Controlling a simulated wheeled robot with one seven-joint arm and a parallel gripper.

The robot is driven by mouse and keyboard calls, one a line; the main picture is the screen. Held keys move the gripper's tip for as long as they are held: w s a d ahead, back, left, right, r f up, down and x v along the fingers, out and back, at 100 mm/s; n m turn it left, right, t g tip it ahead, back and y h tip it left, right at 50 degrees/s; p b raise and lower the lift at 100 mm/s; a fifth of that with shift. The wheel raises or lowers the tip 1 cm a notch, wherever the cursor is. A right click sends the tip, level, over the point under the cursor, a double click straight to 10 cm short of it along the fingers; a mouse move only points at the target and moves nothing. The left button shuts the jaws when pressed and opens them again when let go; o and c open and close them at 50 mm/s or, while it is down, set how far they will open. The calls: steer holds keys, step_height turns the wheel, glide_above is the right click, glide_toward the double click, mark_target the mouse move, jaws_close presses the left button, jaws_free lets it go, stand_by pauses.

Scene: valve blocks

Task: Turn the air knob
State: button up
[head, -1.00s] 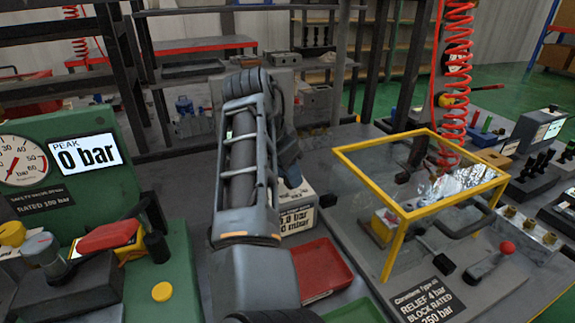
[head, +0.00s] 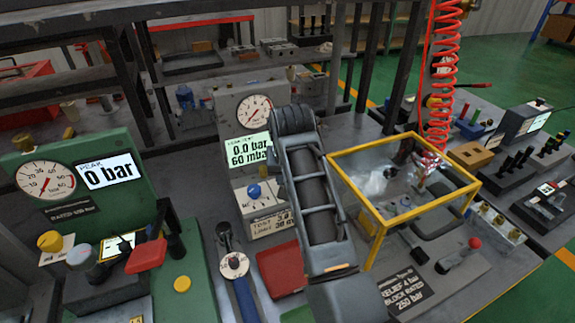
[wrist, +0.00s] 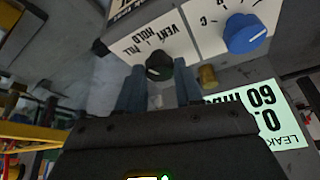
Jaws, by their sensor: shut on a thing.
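In the wrist view my gripper (wrist: 159,74) has its two fingers on either side of a small dark knob (wrist: 158,65) and is shut on it. The knob is on a white plate (wrist: 180,43) lettered VENT and HOLD, on the face of a grey box. A larger blue knob (wrist: 244,33) is beside it on the right, clear of the fingers. In the head view the blue knob (head: 254,190) shows left of my arm. My arm hides the dark knob and my fingertips there. I cannot read a label that says air.
A gauge panel (head: 225,105) with a screen reading 0.0 bar and 60 stands behind the knob box. A yellow-framed clear guard (head: 385,222) is right of my arm. A red tray (head: 282,268) and a blue-handled tool (head: 245,300) lie in front. A green gauge unit (head: 90,215) is at left.

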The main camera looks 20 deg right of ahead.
steer(key=n+y, duration=0.1)
steer(key=n, duration=0.1)
steer(key=n+p, duration=0.1)
steer(key=n, duration=0.1)
steer(key=shift+d+n+y, duration=0.2)
steer(key=shift+n+y, duration=0.2)
stand_by(0.4)
steer(key=o, duration=1)
steer(key=shift+o, duration=0.2)
steer(key=b+v, duration=0.1)
steer(key=v, duration=0.6)
steer(key=shift+s+r, duration=0.2)
steer(key=shift+r, duration=0.2)
